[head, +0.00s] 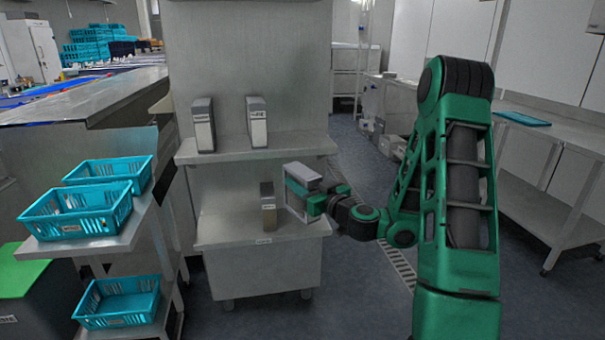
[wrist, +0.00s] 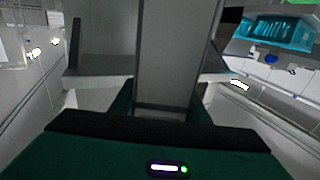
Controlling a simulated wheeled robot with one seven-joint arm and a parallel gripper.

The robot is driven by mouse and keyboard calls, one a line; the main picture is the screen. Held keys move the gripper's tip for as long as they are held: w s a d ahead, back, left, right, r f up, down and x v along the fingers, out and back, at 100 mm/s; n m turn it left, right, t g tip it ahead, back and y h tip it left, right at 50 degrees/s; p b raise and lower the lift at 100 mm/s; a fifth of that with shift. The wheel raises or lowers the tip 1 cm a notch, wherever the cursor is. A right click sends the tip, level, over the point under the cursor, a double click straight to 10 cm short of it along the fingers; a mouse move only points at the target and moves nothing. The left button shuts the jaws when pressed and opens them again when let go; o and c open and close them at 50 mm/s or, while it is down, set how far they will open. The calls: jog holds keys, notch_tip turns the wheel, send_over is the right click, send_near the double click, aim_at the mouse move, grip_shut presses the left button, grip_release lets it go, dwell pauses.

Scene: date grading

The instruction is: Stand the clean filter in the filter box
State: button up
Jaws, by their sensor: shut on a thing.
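My gripper (head: 308,203) is at the right end of the lower shelf (head: 240,232) in the head view. It is shut on a grey-topped, pale block, the filter (head: 303,175), held in front of the shelf unit. In the wrist view the filter (wrist: 178,55) stands as a tall grey slab between the jaws. Two upright grey-and-white units (head: 203,125) and (head: 257,122) stand on the upper shelf. A narrower unit with a brownish lower part (head: 268,207) stands on the lower shelf, left of my gripper. I cannot tell which thing is the filter box.
Teal crates (head: 75,210) sit on a stand at the left, with another crate (head: 117,303) below. A long steel bench (head: 85,95) is behind them. A steel table (head: 560,140) is at the right. Open floor lies between the shelf unit and that table.

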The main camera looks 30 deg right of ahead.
jog(key=s+a+f+n+g+y, duration=0.1)
jog(key=a+f+n+y, duration=0.1)
jog(key=f, duration=0.8)
jog(key=s+a+f+n+g+y, duration=0.1)
jog(key=a+f+y, duration=0.3)
jog(key=f, duration=0.7)
jog(key=shift+s+a+f+n, duration=0.15)
jog(key=shift+s+a+n, duration=0.35)
jog(key=shift+a, duration=0.65)
